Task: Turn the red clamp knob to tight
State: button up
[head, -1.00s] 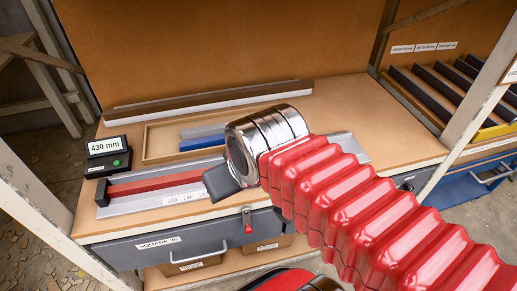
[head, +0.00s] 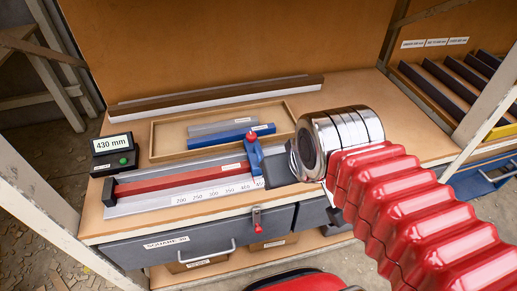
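A small red knob (head: 250,136) shows on top of the blue stop (head: 254,156), which sits on the grey measuring rail (head: 160,202) near its right end. The rail carries a printed scale, with 200 to 400 legible, and a red bar (head: 165,181) lies along it. My gripper (head: 268,172) has its dark finger end just right of the blue stop, very close to it. Touching or apart is unclear. My chrome wrist and red bellows hide the rail beyond. The gap between the fingers does not show, and the knob's tightness cannot be read.
A display (head: 113,143) reads 430 mm at the left. A wooden tray (head: 160,140) with a grey and a blue bar (head: 230,137) lies behind the rail. A red-handled latch (head: 257,220) hangs on the drawer front (head: 175,245). A frame post (head: 45,215) stands at the left.

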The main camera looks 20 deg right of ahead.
aim_at(251, 137)
jog(key=k, duration=1.35)
jog(key=u, duration=0.55)
jog(key=i, duration=1.55)
jog(key=z, duration=0.6)
